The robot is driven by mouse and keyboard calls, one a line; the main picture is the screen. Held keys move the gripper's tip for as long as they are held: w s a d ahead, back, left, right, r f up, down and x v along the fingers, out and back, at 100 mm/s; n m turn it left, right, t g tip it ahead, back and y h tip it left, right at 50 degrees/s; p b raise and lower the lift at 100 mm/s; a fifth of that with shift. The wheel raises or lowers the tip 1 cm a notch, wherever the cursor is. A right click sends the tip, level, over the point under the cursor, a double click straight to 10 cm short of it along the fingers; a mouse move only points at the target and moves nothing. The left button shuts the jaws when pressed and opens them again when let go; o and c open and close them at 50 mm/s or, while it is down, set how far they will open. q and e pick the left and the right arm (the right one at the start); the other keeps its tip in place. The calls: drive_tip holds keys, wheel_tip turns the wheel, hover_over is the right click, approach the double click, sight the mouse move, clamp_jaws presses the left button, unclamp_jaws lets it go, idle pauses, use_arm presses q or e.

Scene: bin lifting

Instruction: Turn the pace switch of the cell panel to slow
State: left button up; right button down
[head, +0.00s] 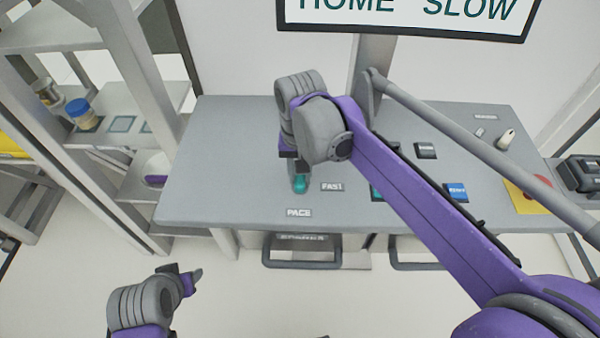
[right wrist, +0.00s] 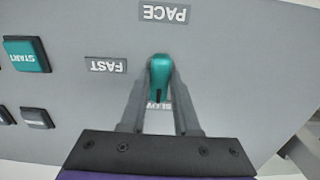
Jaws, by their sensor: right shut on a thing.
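The teal pace switch (head: 300,185) is on the grey cell panel (head: 220,170), near its front edge. The PACE label (head: 298,212) is in front of it and the FAST label (head: 332,187) to its right. In the right wrist view, the switch (right wrist: 160,72) is between the fingers of my right gripper (right wrist: 160,90), which is shut on it. Its long side runs between PACE and a partly hidden SLOW label (right wrist: 160,105); I cannot tell which end is the pointer. My left gripper (head: 183,273) is empty in front of the panel; its opening is unclear.
A START button (right wrist: 26,54) and a blue button (head: 456,192) are on the panel, with a red button (head: 535,193) on yellow at the right. A sign (head: 405,15) reads HOME SLOW. A shelf (head: 120,110) with jars stands left. A drawer handle (head: 302,266) is below.

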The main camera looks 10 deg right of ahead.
sight(300, 177)
idle(0.3)
drive_tip(key=c, duration=0.6)
unclamp_jaws()
drive_tip(key=shift+c, duration=0.2)
drive_tip(key=shift+r, duration=0.15)
wheel_tip(300, 177, up, 10)
drive_tip(key=shift+r+p, duration=0.25)
drive_tip(key=shift+p, duration=0.05)
